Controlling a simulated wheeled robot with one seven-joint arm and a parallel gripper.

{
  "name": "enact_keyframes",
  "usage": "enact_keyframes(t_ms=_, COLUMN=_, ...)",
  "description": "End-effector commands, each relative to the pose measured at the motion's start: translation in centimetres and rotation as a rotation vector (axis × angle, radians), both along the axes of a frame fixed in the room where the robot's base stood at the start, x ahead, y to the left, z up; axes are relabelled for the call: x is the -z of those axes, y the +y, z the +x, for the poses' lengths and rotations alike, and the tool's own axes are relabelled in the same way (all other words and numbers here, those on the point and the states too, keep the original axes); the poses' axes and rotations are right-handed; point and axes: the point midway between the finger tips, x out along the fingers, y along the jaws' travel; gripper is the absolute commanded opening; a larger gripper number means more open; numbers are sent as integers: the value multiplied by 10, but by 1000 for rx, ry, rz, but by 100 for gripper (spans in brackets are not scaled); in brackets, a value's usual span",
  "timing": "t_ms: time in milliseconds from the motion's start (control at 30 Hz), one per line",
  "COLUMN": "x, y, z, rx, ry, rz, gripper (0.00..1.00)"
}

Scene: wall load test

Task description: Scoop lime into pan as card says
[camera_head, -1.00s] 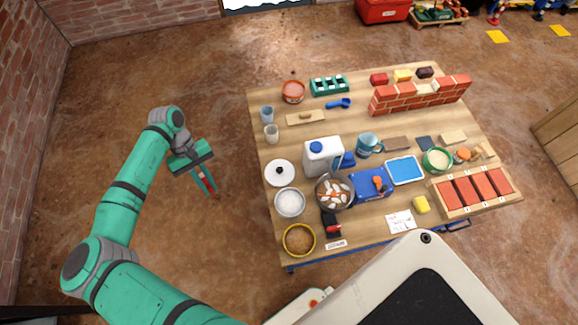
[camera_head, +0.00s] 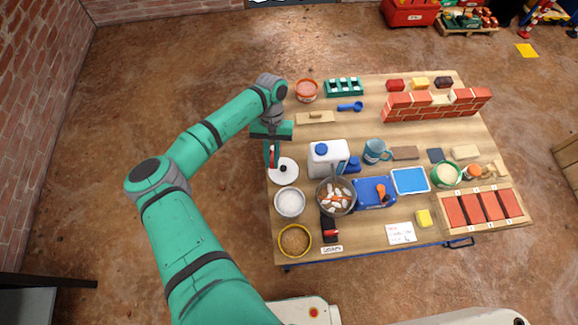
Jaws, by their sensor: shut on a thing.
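My gripper (camera_head: 272,165) is over the table's left edge, by the white lid (camera_head: 291,177). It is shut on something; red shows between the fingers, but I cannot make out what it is. A metal bowl of white powder (camera_head: 289,202), possibly the lime, stands below the lid. A round dark pan (camera_head: 322,205) with white and reddish pieces stands right of it, beside a blue device (camera_head: 366,195). A blue scoop (camera_head: 350,106) lies at the back. A white card (camera_head: 400,234) lies at the front; its writing is too small to read.
A white jug (camera_head: 328,158) and blue mug (camera_head: 374,151) stand mid-table. A yellow-rimmed bowl of brown grains (camera_head: 295,240) is at front left. A brick wall (camera_head: 430,106) and a wooden tray of red blocks (camera_head: 443,216) are at the right. My arm hides part of the left edge.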

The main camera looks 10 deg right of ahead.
Motion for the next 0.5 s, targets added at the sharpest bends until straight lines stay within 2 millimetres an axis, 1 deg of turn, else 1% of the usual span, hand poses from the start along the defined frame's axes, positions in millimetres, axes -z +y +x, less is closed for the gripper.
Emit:
enact_keyframes(t_ms=300, x=3, y=1, z=-14, rx=802, ry=-90, rz=-59, gripper=0)
enact_keyframes(t_ms=500, x=1, y=-3, z=-21, rx=1268, ry=-123, rz=-130, gripper=0)
